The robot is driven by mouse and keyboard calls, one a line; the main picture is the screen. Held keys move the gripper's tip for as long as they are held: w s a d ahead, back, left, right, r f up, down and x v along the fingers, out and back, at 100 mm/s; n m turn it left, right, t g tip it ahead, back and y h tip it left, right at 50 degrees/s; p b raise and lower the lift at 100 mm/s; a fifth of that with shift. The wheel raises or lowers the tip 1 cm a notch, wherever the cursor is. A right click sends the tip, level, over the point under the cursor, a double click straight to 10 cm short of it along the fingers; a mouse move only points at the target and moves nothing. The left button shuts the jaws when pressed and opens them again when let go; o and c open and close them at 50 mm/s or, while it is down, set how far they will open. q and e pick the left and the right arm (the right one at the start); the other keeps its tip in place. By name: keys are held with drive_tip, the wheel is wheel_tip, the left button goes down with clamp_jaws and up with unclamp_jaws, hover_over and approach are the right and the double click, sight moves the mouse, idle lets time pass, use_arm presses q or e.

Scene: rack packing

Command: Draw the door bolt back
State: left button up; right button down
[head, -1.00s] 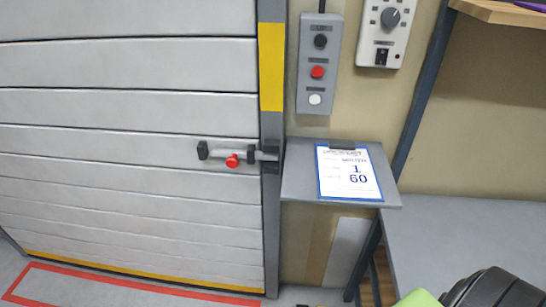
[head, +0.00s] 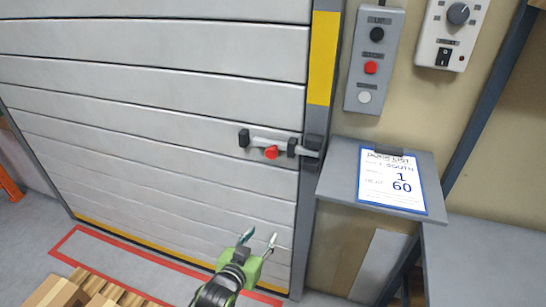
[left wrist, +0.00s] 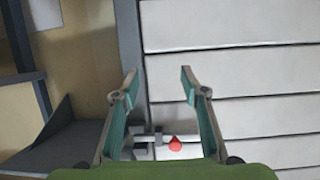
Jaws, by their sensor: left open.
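The door bolt (head: 274,144) is a grey bar with dark brackets and a red knob (head: 271,152), mounted on the grey slatted door (head: 180,110) near its right edge. The bar's right end reaches the bracket at the door frame. My left gripper (head: 259,238) is open and empty, below the bolt and apart from it. In the left wrist view the open fingers (left wrist: 157,88) point at the door, and the red knob (left wrist: 175,143) shows low between them. My right gripper is not in view.
A small grey shelf (head: 331,184) with a pick list sheet (head: 391,178) juts out right of the bolt. A button box (head: 375,60) hangs above it. Cardboard boxes (head: 62,293) on a pallet stand at lower left. A grey table (head: 480,260) is at lower right.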

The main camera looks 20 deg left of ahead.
sight(271, 154)
use_arm(q)
wheel_tip(271, 154, up, 20)
drive_tip(key=a+t, duration=0.2)
drive_tip(key=t, duration=0.2)
drive_tip(key=shift+n, duration=0.3)
drive_tip(key=w, duration=0.9)
drive_tip(key=w+d+p, duration=0.1)
drive_tip(key=w, duration=0.4)
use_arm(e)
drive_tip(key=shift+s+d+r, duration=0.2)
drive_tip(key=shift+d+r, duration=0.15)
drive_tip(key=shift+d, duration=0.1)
